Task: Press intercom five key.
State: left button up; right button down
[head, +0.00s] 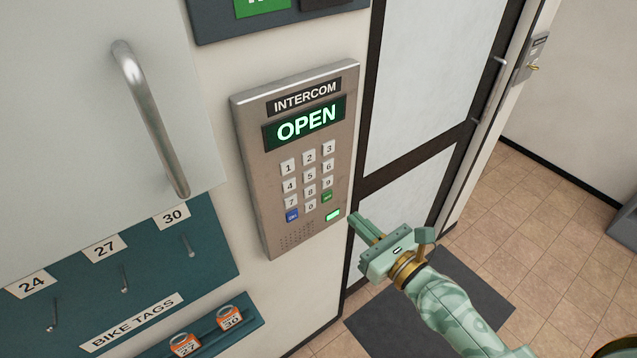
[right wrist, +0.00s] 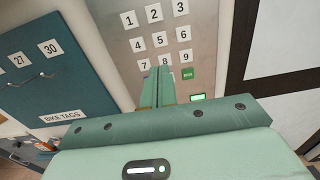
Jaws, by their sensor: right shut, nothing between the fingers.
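The intercom (head: 262,190) is a grey-brown wall panel in the middle of the head view. Its green display (head: 306,123) reads OPEN. The white five key (head: 309,176) is in the middle of the keypad; it also shows in the right wrist view (right wrist: 160,39). My right gripper (head: 356,222) is shut and empty, just off the panel's lower right edge in the head view. In the right wrist view its closed fingers (right wrist: 157,76) point up the keypad, below the five key and overlapping the area by the 8 key. My left gripper is not in view.
A small green light (head: 333,215) is lit on the panel's lower right. A silver handle (head: 150,120) sticks out at the left, above a teal bike-tag board (head: 150,260) with hooks. A dark-framed door (head: 420,90) stands to the right. The floor beyond is mostly clear.

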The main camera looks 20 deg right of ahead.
aim_at(310, 174)
jog(key=x, duration=1.3)
jog(key=shift+w+p, duration=0.25)
jog(key=shift+p, duration=0.1)
jog(key=shift+w+a+r, duration=0.1)
jog(key=shift+w+a, duration=0.1)
jog(key=shift+w, duration=0.3)
jog(key=shift+r, duration=0.2)
